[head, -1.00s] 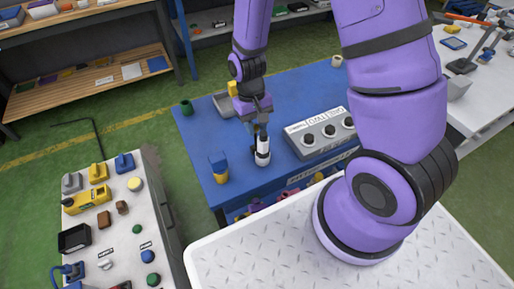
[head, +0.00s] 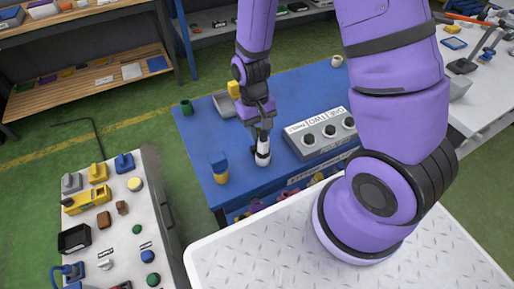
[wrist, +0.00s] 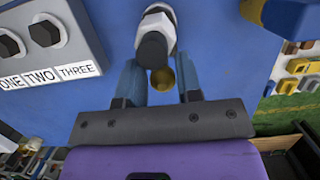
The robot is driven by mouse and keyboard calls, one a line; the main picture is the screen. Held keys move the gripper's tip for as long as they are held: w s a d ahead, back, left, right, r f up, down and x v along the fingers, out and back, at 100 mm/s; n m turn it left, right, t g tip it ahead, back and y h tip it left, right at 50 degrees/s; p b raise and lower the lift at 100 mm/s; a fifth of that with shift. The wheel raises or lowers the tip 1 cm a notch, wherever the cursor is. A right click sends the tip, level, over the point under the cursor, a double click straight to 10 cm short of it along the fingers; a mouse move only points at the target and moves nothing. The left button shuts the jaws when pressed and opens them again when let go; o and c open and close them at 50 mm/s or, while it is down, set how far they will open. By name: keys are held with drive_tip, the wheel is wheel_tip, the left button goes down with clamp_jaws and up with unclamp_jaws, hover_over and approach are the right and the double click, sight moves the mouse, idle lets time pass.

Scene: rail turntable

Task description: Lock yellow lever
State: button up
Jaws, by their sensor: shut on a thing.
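A yellow lever-like block (head: 97,173) stands on the pale bench at the left, between a grey and a blue one of similar shape. I cannot make out its lever position. My gripper (head: 261,137) is over the blue table, far to the right of it, pointing down. It is shut on a white object with a dark top (head: 262,152), which stands upright at the table's front part. In the wrist view the fingers (wrist: 160,85) flank the dark top of the white object (wrist: 161,22). A small brass-coloured round part (wrist: 161,79) shows between them.
A grey box with knobs (head: 322,134), labelled ONE, TWO, THREE, stands right of my gripper. A blue and yellow object (head: 219,168) stands to its left, with a grey tray (head: 224,104) behind. The pale bench (head: 165,255) holds several small items. Green floor separates bench and table.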

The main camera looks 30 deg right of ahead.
drive_tip(key=o, duration=0.6)
drive_tip(key=shift+s, duration=0.5)
drive_tip(key=shift+w, duration=0.1)
drive_tip(key=shift+w+r, duration=0.15)
drive_tip(key=shift+r, duration=0.2)
drive_tip(key=shift+v, duration=3.15)
drive_tip(key=shift+w, duration=0.1)
